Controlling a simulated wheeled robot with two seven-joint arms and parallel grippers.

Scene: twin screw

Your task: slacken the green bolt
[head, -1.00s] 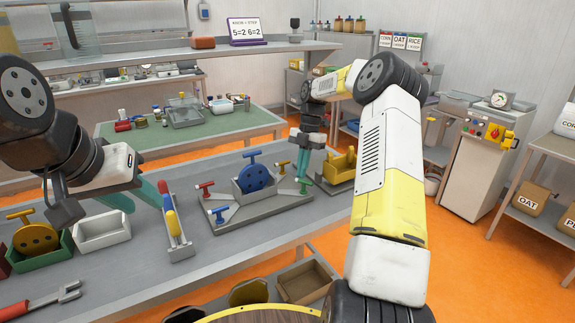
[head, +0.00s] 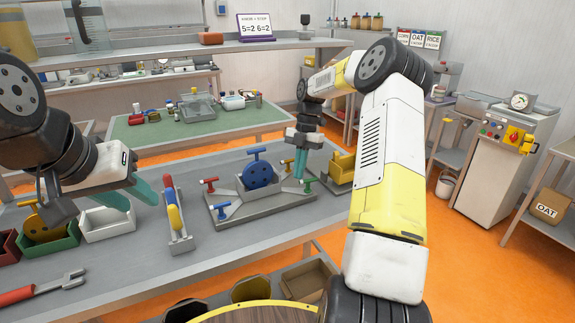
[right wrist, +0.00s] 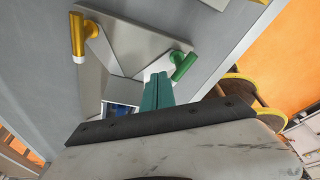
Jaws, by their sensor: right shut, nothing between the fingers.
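The green bolt (head: 308,184) stands at the right corner of a grey fixture (head: 240,218); in the right wrist view its bent green head (right wrist: 184,65) shows plainly. My right gripper (head: 299,176) is shut and empty, its teal fingers pointing down just left of the green bolt. In the right wrist view the right fingertips (right wrist: 158,76) are beside the green head, with a small apparent gap. I cannot tell their exact height. My left gripper (head: 142,196) is open and empty, left of a small rack, away from the fixture.
The fixture also carries a blue wheel (head: 257,175), a yellow bolt (head: 287,163), a red bolt (head: 210,183) and a blue bolt (head: 222,211). A rack with coloured handles (head: 173,210) stands left of it. A yellow part in a tray (head: 341,168) stands close on the right.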

